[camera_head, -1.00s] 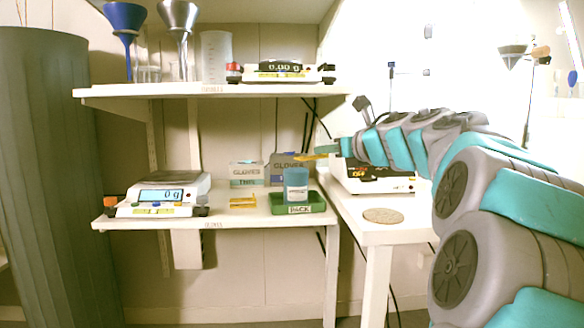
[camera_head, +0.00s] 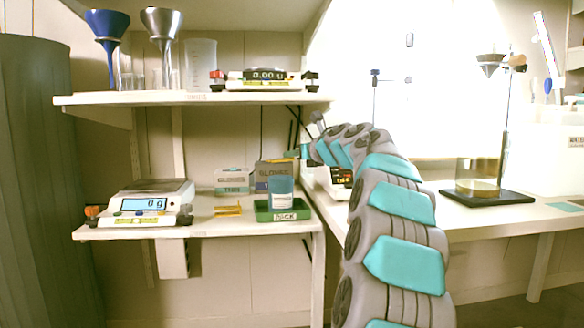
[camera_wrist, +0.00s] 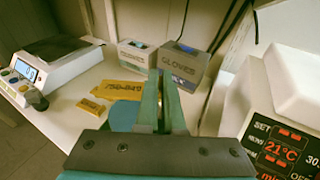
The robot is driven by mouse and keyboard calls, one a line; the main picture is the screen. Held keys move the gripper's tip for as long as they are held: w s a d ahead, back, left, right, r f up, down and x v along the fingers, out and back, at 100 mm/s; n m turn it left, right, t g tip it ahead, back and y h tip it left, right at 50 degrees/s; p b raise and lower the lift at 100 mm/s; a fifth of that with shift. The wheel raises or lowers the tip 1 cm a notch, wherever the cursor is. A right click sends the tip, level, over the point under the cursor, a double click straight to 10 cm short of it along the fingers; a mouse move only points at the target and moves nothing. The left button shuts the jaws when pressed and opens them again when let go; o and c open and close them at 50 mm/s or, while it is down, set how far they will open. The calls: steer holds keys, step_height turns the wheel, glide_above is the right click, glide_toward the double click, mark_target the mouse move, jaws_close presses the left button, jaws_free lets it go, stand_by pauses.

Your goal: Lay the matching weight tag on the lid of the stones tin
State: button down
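In the head view the gripper (camera_head: 304,151) is up and to the right of a blue tin (camera_head: 281,192). The tin stands upright in a green tray (camera_head: 263,216) marked PACK; its label is too small to read. In the wrist view the blue lid (camera_wrist: 124,115) shows below the tag, partly hidden by the fingers.
Another yellow piece (camera_head: 228,210) lies on the lower shelf, left of the tray. A scale (camera_head: 145,203) reading 0 g stands further left. Glove boxes (camera_head: 234,181) stand behind. A device with a red display (camera_wrist: 285,145) is close on the right. The upper shelf (camera_head: 190,98) overhangs.

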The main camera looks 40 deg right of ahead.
steer(key=shift+f+b, duration=0.5)
steer(key=shift+f, duration=1.25)
steer(key=shift+f, duration=0.1)
steer(key=shift+f+b, duration=0.3)
steer(key=shift+b, duration=0.15)
steer(key=shift+f, duration=0.2)
steer(key=c, duration=1)
jaws_free()
steer(key=shift+r, duration=0.1)
steer(key=shift+c, duration=0.2)
steer(key=shift+r, duration=0.1)
steer(key=shift+r+p, duration=0.65)
steer(key=shift+p, duration=0.1)
steer(key=v, duration=1.2)
steer(key=shift+f, duration=0.2)
